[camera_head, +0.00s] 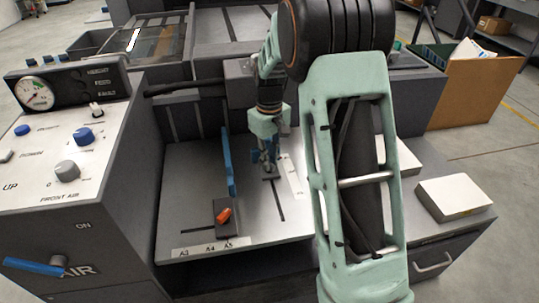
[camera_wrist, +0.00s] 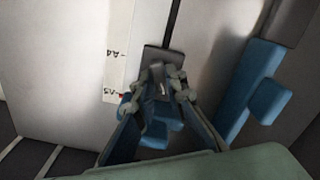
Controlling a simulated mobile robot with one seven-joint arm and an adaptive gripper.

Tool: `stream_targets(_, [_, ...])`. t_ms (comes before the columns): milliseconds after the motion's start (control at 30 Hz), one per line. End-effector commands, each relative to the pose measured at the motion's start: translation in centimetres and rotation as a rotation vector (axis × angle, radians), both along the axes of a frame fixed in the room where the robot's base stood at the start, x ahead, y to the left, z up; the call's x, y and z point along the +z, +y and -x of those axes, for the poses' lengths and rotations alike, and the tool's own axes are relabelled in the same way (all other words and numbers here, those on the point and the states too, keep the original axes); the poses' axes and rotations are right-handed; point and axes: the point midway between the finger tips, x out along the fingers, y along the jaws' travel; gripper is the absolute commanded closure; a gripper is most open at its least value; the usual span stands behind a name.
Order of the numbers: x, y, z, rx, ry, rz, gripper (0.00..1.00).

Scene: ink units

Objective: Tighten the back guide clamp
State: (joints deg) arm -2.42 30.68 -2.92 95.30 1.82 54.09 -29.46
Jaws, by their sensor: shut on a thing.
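The back guide's dark base block (camera_head: 270,177) sits at the far end of a slot in the grey feed table (camera_head: 185,190). In the wrist view the block (camera_wrist: 158,54) lies just beyond my fingertips, beside a white A4/A5 scale strip (camera_wrist: 118,55). My gripper (camera_head: 268,167) points down over the block. In the wrist view its fingers (camera_wrist: 161,88) are closed together on the back guide clamp, which they mostly hide. A blue part (camera_wrist: 155,138) shows between and behind the fingers. How far the clamp is turned cannot be seen.
A tall blue side guide (camera_head: 228,162) stands left of my gripper. An orange clamp lever (camera_head: 223,215) sits on a dark block in front of it. A control panel (camera_head: 70,155) rises at the left. A white paper stack (camera_head: 455,197) lies at the right.

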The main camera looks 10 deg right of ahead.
Motion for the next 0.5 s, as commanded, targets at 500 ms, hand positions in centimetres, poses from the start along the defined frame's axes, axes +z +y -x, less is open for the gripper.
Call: stream_targets(500, [0.36,0.06,0.02,-0.491,0.001,0.0,1.0])
